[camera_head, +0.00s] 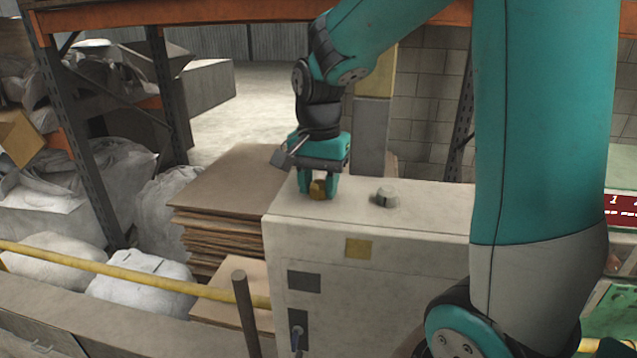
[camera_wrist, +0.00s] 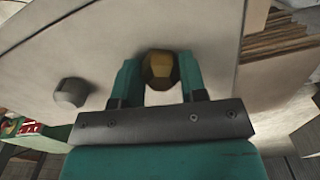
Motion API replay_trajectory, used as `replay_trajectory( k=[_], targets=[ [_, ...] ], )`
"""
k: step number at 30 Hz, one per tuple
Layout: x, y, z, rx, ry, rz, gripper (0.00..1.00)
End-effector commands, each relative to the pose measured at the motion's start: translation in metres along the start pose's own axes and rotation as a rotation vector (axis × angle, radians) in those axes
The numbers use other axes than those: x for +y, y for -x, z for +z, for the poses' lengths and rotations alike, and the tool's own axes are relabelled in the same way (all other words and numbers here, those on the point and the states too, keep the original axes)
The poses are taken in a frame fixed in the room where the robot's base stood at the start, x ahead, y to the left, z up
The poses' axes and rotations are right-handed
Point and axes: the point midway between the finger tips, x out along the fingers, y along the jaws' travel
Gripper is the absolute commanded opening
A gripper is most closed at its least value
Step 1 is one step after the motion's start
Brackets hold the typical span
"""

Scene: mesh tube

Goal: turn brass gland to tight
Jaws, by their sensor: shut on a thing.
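The brass gland (camera_head: 317,190) is a small faceted brass piece on top of the pale cabinet (camera_head: 368,222), near its back left edge. My gripper (camera_head: 318,192) points down over it and is shut on it, with one teal finger at each side. In the wrist view the gland (camera_wrist: 161,68) shows between the fingertips of my gripper (camera_wrist: 160,80). Its base and any thread are hidden. I cannot tell how tight it sits.
A grey fitting (camera_head: 385,197) stands on the cabinet top to the right of the gland; it also shows in the wrist view (camera_wrist: 71,93). A stack of brown sheets (camera_head: 225,200) is left of the cabinet. A yellow rail (camera_head: 130,274) and a dark post (camera_head: 246,312) stand in front.

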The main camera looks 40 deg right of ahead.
Motion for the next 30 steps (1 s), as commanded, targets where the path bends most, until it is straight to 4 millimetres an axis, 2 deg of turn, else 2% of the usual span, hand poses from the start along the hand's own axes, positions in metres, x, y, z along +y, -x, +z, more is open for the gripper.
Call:
replay_trajectory(
  k=[9, 24, 25, 27, 28, 30],
  targets=[
    [0.0004, 0.0, 0.0002, -0.001, -0.107, 0.003, 0.15],
    [0.0004, 0.0, 0.0, -0.001, -0.125, 0.002, 0.15],
    [0.0004, 0.0, 0.0, -0.001, -0.125, 0.002, 0.44],
    [0.0004, 0.0, 0.0, -0.001, -0.124, 0.002, 0.6],
    [0.0003, 0.0, 0.0, -0.001, -0.124, 0.002, 0.65],
    [0.0001, 0.0, 0.0, 0.0, -0.123, 0.001, 0.65]
  ],
)
